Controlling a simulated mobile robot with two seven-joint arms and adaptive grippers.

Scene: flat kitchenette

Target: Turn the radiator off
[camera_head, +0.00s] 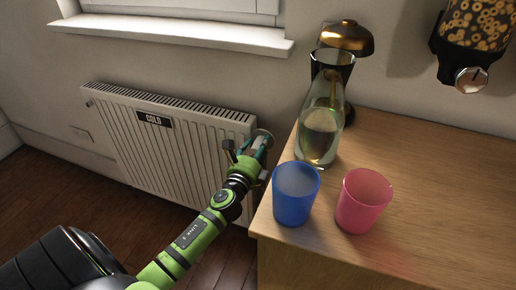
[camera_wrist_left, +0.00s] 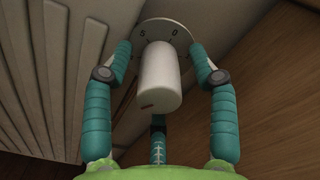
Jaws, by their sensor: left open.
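The white ribbed radiator (camera_head: 180,150) is mounted on the wall below the window sill. A dark sign on it (camera_head: 153,119) reads "COLD". My left gripper (camera_head: 255,148) is at the radiator's right end, by the desk corner. In the left wrist view, the white valve knob (camera_wrist_left: 160,82) stands between the teal fingers of the open gripper (camera_wrist_left: 163,62). The fingers are spread around it, with gaps at both sides. The round dial (camera_wrist_left: 152,30) behind the knob shows a 5 and a 0. A small reddish mark is near the knob's end. My right gripper is not seen.
The wooden desk (camera_head: 440,180) is close to the right of my left gripper. A blue cup (camera_head: 295,195), a pink cup (camera_head: 362,202) and a glass carafe (camera_head: 320,135) stand near its left edge. A cereal dispenser (camera_head: 475,30) hangs at the upper right.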

